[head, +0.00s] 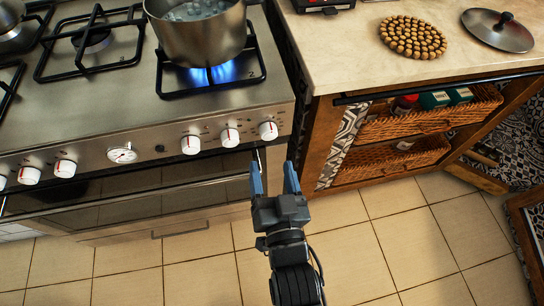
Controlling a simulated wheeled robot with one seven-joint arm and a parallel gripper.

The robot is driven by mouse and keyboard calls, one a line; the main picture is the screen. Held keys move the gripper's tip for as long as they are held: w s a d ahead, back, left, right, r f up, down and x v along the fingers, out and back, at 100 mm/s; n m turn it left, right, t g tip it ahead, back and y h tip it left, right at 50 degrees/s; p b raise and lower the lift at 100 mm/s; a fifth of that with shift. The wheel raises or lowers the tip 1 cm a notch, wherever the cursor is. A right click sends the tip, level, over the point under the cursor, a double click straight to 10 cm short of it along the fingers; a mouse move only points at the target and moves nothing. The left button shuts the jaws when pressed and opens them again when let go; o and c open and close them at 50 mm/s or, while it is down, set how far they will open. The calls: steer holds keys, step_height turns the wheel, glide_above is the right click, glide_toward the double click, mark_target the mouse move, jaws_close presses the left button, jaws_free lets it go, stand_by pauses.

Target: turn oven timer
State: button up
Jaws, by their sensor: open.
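The oven timer (122,154) looks to be the round dial with a pale face and dark markings on the steel stove's front panel. It sits left of centre, between white knobs; its exact setting is too small to read. White knobs with red marks stand to its right, the rightmost knob (268,131) being nearest my gripper. My gripper (272,178) is open and empty, with its two blue-grey fingers pointing up the picture. It is in front of the stove's right edge, below the rightmost knob and well to the right of the timer.
A steel pot (200,35) with bubbling water stands over a lit blue flame (212,74). An oven door handle (110,188) runs below the panel. A counter (385,65) with a lid and a round beaded mat is at right, wicker baskets (400,125) beneath. The tiled floor is clear.

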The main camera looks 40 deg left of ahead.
mark_target(269, 136)
steer(key=shift+w+a+n+b, duration=1.3)
steer(key=shift+w+n+b, duration=0.1)
steer(key=shift+w+n, duration=0.1)
steer(key=shift+w+a+n+b, duration=1.3)
steer(key=shift+w+n+b, duration=0.05)
steer(key=shift+w+n, duration=0.15)
steer(key=shift+c, duration=0.3)
steer(key=c, duration=1)
steer(key=shift+s, duration=0.1)
steer(key=o, duration=1.1)
steer(key=shift+c, duration=0.2)
